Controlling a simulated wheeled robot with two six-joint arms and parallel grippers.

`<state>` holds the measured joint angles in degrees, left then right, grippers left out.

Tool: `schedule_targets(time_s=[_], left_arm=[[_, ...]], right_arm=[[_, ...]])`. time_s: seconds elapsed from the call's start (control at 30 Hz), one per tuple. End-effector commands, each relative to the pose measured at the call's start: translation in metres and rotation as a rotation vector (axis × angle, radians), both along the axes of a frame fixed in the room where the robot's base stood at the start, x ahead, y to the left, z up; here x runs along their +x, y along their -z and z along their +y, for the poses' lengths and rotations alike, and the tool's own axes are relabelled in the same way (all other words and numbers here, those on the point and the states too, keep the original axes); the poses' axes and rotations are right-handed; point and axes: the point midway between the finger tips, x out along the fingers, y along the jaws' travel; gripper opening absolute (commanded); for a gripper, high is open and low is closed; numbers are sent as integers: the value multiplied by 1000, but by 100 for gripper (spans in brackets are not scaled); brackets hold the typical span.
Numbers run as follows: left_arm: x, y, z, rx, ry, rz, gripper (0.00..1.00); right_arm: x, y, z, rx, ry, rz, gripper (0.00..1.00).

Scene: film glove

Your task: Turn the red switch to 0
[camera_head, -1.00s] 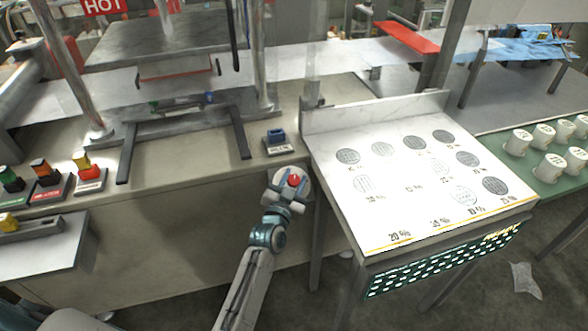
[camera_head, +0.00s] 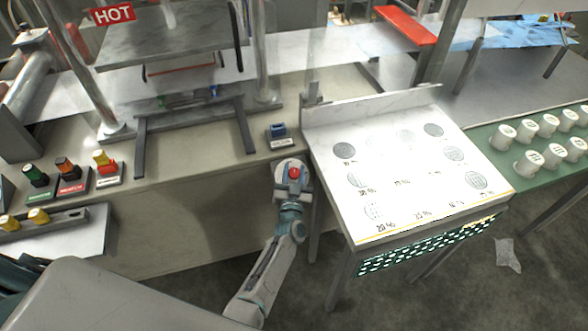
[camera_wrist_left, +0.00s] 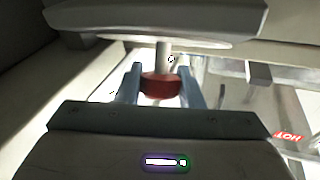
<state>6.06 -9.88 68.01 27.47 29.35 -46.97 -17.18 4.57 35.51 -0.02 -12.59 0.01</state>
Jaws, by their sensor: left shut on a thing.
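The red switch (camera_head: 294,173) is a small round red knob on a pale round plate at the bench's front side. In the left wrist view the red switch (camera_wrist_left: 160,87) sits between two blue-grey fingers, on a pale stem. My left gripper (camera_head: 291,182) is at the knob and shut on it; its fingers also show in the wrist view (camera_wrist_left: 160,90). The switch's markings cannot be read, so its setting is unclear. My right gripper is not in view.
A pale slanted panel (camera_head: 410,160) with dark round spots stands right of my gripper. A small blue part (camera_head: 277,131) sits on the bench above it. Coloured blocks (camera_head: 66,167) stand at left. White cups (camera_head: 530,160) stand at far right.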

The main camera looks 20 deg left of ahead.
Motion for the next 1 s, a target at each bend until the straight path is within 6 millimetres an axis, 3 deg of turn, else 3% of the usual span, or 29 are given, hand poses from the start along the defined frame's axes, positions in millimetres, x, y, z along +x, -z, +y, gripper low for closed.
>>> schedule_targets(time_s=[0.4,0.93,0.97,1.0], left_arm=[[-1,1,-1,-61,-124,-37,11],[-2,4,-1,-69,-144,-37,11],[-2,4,-1,-69,-144,-37,38],[-2,4,-1,-69,-144,-37,45]], right_arm=[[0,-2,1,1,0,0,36],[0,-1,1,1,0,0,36],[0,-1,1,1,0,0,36],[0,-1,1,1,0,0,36]])
